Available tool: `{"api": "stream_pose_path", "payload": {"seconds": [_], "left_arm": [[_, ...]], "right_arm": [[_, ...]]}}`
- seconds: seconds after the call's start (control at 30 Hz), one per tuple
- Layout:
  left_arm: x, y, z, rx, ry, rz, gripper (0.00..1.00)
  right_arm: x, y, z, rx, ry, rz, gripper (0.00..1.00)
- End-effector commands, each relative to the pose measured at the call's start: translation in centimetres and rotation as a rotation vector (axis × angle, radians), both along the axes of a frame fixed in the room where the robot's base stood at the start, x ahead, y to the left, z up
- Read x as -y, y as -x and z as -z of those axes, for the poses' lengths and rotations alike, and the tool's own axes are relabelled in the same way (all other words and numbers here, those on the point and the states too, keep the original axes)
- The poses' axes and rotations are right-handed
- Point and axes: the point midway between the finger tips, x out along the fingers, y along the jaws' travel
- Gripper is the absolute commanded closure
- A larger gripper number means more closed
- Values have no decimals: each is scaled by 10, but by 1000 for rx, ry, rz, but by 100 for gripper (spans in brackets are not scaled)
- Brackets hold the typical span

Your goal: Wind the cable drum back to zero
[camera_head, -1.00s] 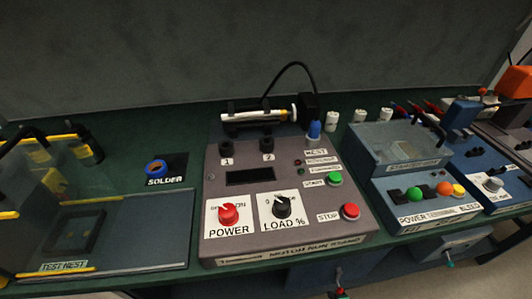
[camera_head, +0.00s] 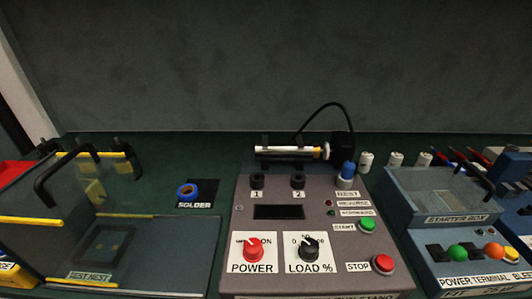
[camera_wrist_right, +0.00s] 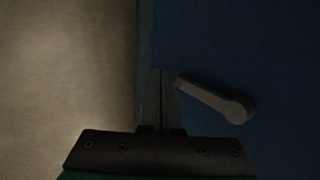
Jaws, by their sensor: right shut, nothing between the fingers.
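No cable drum can be clearly identified in either view. In the right wrist view my right gripper (camera_wrist_right: 161,73) is shut and empty. Its fingertips are close to the narrow end of a grey lever-shaped part (camera_wrist_right: 215,98), which lies against a dark blue surface (camera_wrist_right: 270,50). Whether the fingers touch the lever cannot be told. The lever's wide rounded end is at lower right. This view is dark. My left gripper is not in view, and neither arm shows in the head view.
In the head view a grey control box (camera_head: 290,211) with POWER and LOAD knobs stands mid-bench. A clear-sided test nest (camera_head: 150,235) is at left, with a blue solder spool (camera_head: 187,190) between. A starter box (camera_head: 450,195) is at right. A pale surface (camera_wrist_right: 65,80) fills the wrist view's left.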

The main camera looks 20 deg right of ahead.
Motion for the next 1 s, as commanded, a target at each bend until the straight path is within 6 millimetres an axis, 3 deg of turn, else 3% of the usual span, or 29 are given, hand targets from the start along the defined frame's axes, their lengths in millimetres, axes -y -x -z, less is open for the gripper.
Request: {"api": "stream_pose_path", "payload": {"seconds": [1.0], "left_arm": [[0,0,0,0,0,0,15]], "right_arm": [[22,7,0,0,3,2,100]]}}
